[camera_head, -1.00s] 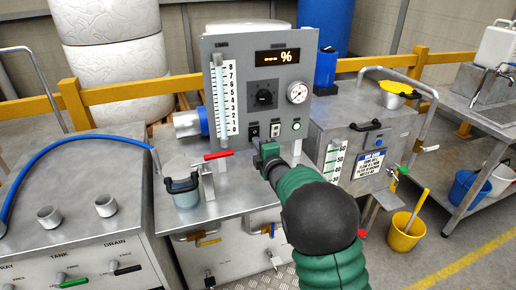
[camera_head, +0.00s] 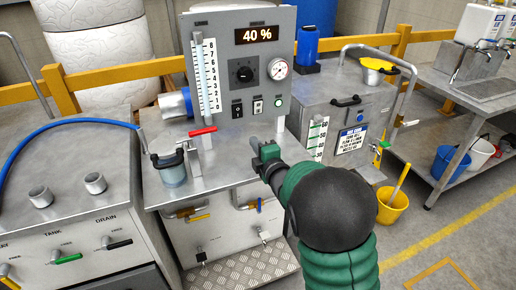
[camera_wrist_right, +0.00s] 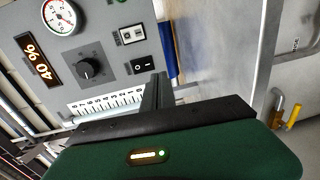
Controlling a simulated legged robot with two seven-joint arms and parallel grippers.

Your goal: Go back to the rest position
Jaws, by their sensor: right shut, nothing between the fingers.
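My right gripper (camera_head: 266,157) is in the middle of the head view, in front of the lower edge of the grey control panel (camera_head: 225,50). It is shut and empty, and appears apart from the panel. In the right wrist view the dark fingers (camera_wrist_right: 158,92) show near the panel's switches. The panel's display (camera_head: 257,34) reads 40 %. Below it are a black knob (camera_head: 243,73), a round gauge (camera_head: 278,68), two switches and a green button (camera_head: 279,101). My left gripper is not in view.
A steel tank (camera_head: 345,115) stands to the right. A yellow bucket (camera_head: 392,206) is on the floor, which is open at the lower right.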

